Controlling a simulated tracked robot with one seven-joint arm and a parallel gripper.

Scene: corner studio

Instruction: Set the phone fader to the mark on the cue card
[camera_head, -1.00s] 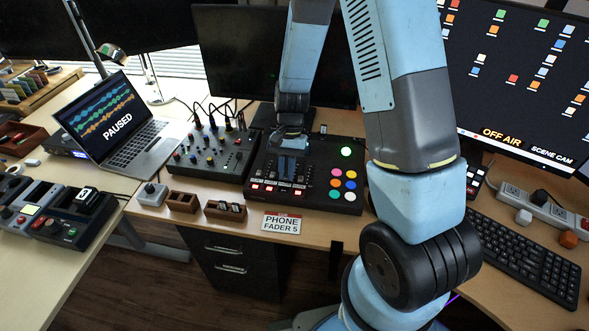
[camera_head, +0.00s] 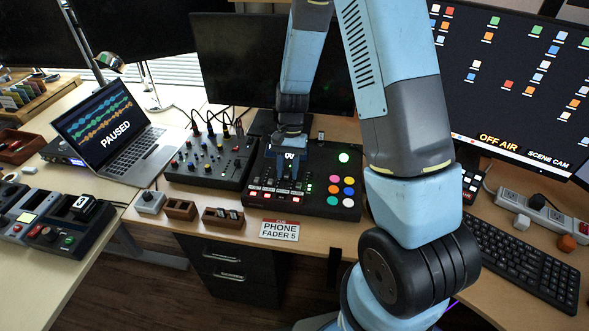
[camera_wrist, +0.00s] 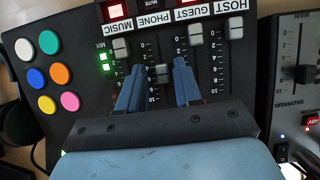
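The cue card (camera_head: 279,229) at the desk's front edge reads PHONE FADER 5. The black mixer console (camera_head: 318,197) stands behind it. I see gaps between fingers and cap. The gripper also shows in the head view (camera_head: 289,172).
The music (camera_wrist: 120,48), guest (camera_wrist: 196,36) and host (camera_wrist: 236,28) fader caps stand close by. Coloured pads (camera_wrist: 60,73) are left in the wrist view. A second mixer (camera_head: 210,158) adjoins the console. Small wooden trays (camera_head: 180,209) stand in front of it.

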